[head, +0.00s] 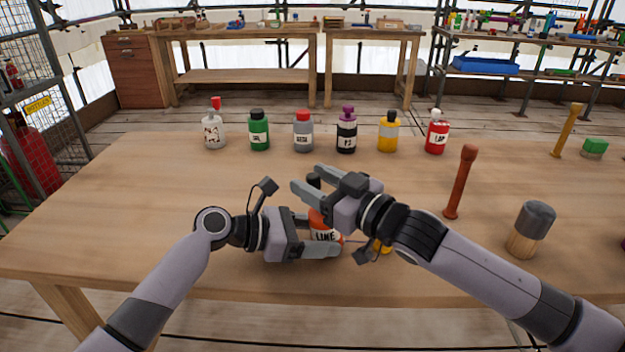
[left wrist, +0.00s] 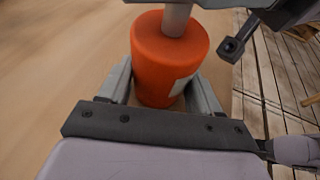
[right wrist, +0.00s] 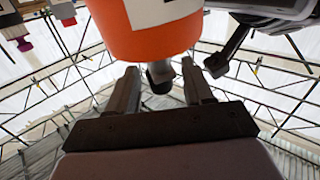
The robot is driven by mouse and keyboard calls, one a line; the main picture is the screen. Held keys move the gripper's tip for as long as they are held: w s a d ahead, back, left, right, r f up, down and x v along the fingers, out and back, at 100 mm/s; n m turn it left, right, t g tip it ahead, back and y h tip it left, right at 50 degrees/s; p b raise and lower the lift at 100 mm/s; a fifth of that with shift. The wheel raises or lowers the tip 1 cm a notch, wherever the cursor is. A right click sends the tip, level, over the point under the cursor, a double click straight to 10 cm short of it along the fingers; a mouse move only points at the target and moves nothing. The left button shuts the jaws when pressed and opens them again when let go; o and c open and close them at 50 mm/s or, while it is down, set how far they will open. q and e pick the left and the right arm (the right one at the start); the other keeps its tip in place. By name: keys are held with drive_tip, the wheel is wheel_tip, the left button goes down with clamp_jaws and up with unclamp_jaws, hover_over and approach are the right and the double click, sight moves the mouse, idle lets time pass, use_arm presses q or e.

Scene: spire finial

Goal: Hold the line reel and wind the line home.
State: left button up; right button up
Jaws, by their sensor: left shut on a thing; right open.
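The line reel (head: 324,229) is an orange body with a white label reading "LINE". My left gripper (head: 322,245) is shut around it above the table. In the left wrist view the reel (left wrist: 165,65) sits between the fingers, with a grey shaft (left wrist: 176,18) on its end. My right gripper (head: 305,182) is open above the reel. A thin line runs right from the reel to a yellow piece (head: 383,246), partly hidden by my right arm.
Several bottles, including a green one (head: 259,130) and a red one (head: 437,132), stand in a row at the back of the table (head: 130,190). A brown peg (head: 461,182) and a grey-topped wooden mallet-like piece (head: 530,229) stand right. The table's left part is clear.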

drive_tip(key=shift+w+a, duration=0.3)
drive_tip(key=shift+a, duration=0.05)
clamp_jaws()
drive_tip(key=shift+s+a, duration=0.1)
drive_tip(key=shift+a, duration=0.05)
drive_tip(key=shift+m+t+h, duration=0.8)
drive_tip(key=shift+t+h, duration=0.1)
drive_tip(key=shift+t, duration=0.2)
drive_tip(key=shift+d+r+m+t+h, duration=0.15)
drive_tip(key=shift+d+m+t+h, duration=0.1)
drive_tip(key=shift+m+t+h, duration=0.55)
drive_tip(key=shift+w+d+t+h, duration=0.2)
drive_tip(key=shift+t+h, duration=0.1)
drive_tip(key=shift+h, duration=0.3)
